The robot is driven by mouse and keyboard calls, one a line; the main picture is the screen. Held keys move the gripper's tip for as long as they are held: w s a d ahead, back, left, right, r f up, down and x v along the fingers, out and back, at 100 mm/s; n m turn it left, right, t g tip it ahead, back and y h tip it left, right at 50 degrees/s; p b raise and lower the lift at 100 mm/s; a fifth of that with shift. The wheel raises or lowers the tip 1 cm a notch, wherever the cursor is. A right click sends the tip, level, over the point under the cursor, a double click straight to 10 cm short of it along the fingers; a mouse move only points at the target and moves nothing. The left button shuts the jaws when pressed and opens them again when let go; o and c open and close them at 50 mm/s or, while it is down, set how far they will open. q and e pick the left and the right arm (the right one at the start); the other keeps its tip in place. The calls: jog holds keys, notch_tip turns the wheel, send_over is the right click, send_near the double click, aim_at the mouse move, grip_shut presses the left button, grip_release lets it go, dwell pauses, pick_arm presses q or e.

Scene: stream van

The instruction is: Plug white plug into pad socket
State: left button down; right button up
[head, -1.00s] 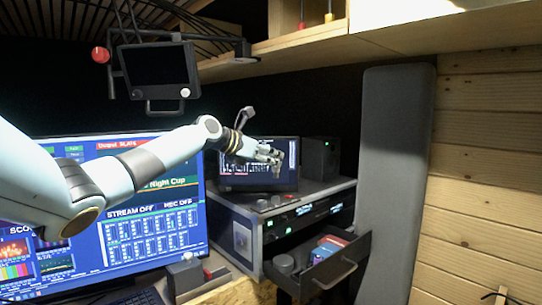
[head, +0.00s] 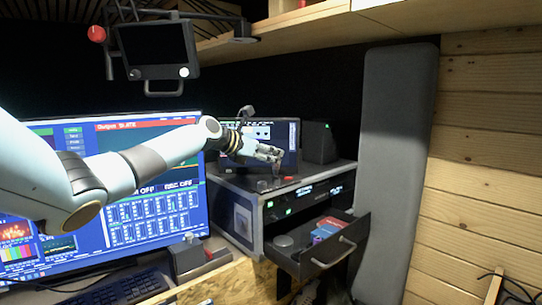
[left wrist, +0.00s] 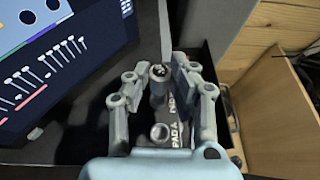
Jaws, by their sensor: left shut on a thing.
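My left gripper (head: 274,155) is over the top of the equipment rack (head: 240,184), in front of the small back screen. In the left wrist view its fingers (left wrist: 166,78) are shut on a small pale, dark-ended cylinder (left wrist: 158,72), which seems to be the white plug. A round metal ring (left wrist: 160,132), like a socket, shows below it beside printed lettering that seems to read PAD. I cannot tell whether the plug touches a socket. A small round piece (head: 262,186) stands on the rack top in the head view. My right gripper is not in view.
An open drawer (head: 335,252) with several small items juts from the rack's front. A small screen (head: 290,135) and a dark speaker (head: 319,143) stand behind the gripper. A large monitor (head: 150,210) stands left, and a grey padded panel (head: 396,150) right.

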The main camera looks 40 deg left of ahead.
pick_arm(q)
jog(key=shift+f, duration=0.55)
jog(key=shift+f, duration=0.85)
jog(key=c, duration=1.1)
grip_release()
jog(key=shift+o, duration=0.2)
jog(key=shift+s+a, duration=0.1)
jog(key=v, duration=1.1)
jog(key=shift+s+r, duration=0.2)
jog(key=shift+s, duration=0.1)
